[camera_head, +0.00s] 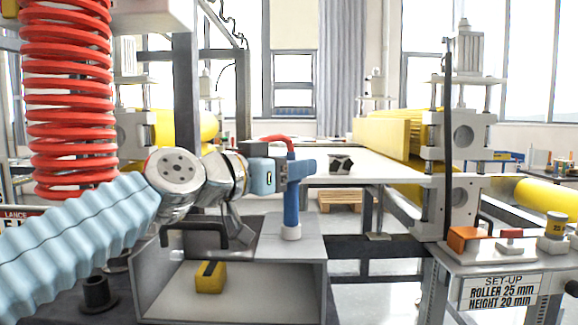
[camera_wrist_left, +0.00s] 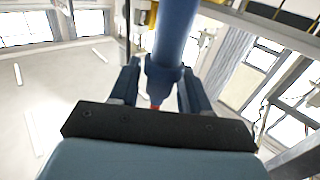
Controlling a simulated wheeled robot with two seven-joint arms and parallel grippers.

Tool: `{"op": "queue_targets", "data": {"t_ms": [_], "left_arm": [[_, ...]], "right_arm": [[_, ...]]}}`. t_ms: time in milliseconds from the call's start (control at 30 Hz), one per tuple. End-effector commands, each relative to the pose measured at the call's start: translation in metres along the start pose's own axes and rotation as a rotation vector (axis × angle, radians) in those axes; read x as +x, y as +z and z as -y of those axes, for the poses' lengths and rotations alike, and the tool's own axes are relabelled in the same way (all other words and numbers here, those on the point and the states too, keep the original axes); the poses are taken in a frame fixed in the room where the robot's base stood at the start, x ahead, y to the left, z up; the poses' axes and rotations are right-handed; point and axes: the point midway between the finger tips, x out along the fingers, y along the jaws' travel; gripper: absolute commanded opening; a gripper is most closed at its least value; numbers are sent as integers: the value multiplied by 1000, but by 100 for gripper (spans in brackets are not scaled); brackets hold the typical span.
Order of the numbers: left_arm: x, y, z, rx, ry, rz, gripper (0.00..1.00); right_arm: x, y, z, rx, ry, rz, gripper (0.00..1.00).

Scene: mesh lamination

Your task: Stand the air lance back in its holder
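The air lance (camera_head: 291,208) is a blue upright tube with a pale lower end and a red hose curving off its top. My left gripper (camera_head: 300,170) is shut around its upper part. The lance's lower end shows against the grey box top; whether it touches is unclear. In the left wrist view the lance (camera_wrist_left: 174,35) runs between the fingers of my left gripper (camera_wrist_left: 158,88). A black cup-like stand (camera_head: 96,292), possibly the holder, is at lower left, near a partly cut-off sign reading LANCE (camera_head: 14,213). My right gripper is not in view.
A grey open-front box (camera_head: 318,285) holds a yellow block (camera_head: 210,277). A thick red coil (camera_head: 68,110) hangs at left. A white table (camera_head: 385,172) carries a small dark-and-white object (camera_head: 341,164). Roller machinery (camera_head: 462,140) and a set-up bench (camera_head: 490,262) stand at right.

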Motion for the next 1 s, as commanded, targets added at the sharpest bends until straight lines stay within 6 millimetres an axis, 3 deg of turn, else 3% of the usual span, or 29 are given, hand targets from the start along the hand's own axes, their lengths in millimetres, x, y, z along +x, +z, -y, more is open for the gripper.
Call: {"op": "queue_targets", "data": {"t_ms": [33,300,1000], "left_arm": [[0,0,0,0,0,0,38],[0,0,0,0,0,0,0],[0,-36,0,0,-1,-1,0]], "right_arm": [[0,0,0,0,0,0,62],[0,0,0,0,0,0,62],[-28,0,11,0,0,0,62]]}}
